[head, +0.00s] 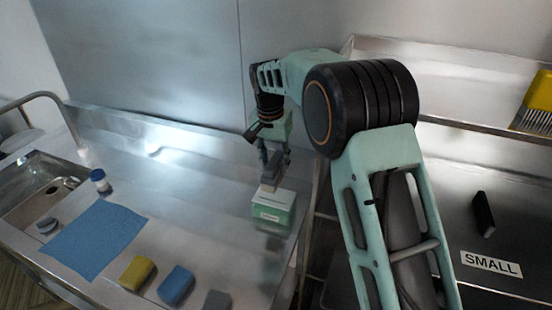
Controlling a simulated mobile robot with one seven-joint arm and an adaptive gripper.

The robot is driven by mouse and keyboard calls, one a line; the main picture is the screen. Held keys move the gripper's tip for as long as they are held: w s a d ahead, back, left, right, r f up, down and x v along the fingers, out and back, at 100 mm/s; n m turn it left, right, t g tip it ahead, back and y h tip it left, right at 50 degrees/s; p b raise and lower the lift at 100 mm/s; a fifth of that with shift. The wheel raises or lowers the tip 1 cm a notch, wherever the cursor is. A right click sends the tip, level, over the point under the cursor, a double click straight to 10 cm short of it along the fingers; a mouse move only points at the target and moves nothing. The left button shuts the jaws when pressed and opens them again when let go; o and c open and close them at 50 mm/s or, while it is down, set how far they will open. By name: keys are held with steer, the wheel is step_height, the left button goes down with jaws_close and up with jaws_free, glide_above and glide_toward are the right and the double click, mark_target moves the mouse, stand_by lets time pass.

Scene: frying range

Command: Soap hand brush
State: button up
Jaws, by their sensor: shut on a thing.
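My gripper (273,162) points down over the right part of the steel counter. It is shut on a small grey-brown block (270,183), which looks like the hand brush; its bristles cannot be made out. The block is right above a green box with a white top (272,212), possibly the soap. I cannot tell whether the block touches the white top. The label on the box's front is too small to read.
A blue cloth (95,240), a blue-capped bottle (99,181), a yellow sponge (137,273), a blue sponge (175,286) and a grey block (217,301) lie left of the box. A sink (45,187) is far left. Right, a tray marked SMALL (491,264) holds a black block (484,214).

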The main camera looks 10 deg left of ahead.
steer(key=shift+s+f+b, duration=0.15)
steer(key=shift+f+b, duration=0.3)
steer(key=shift+f, duration=0.3)
steer(key=shift+f+b, duration=1.45)
steer(key=shift+f, duration=0.7)
steer(key=shift+f+b, duration=0.65)
steer(key=shift+f, duration=0.45)
steer(key=shift+r+p, duration=2.5)
steer(key=shift+r, duration=1.15)
steer(key=shift+f, duration=0.1)
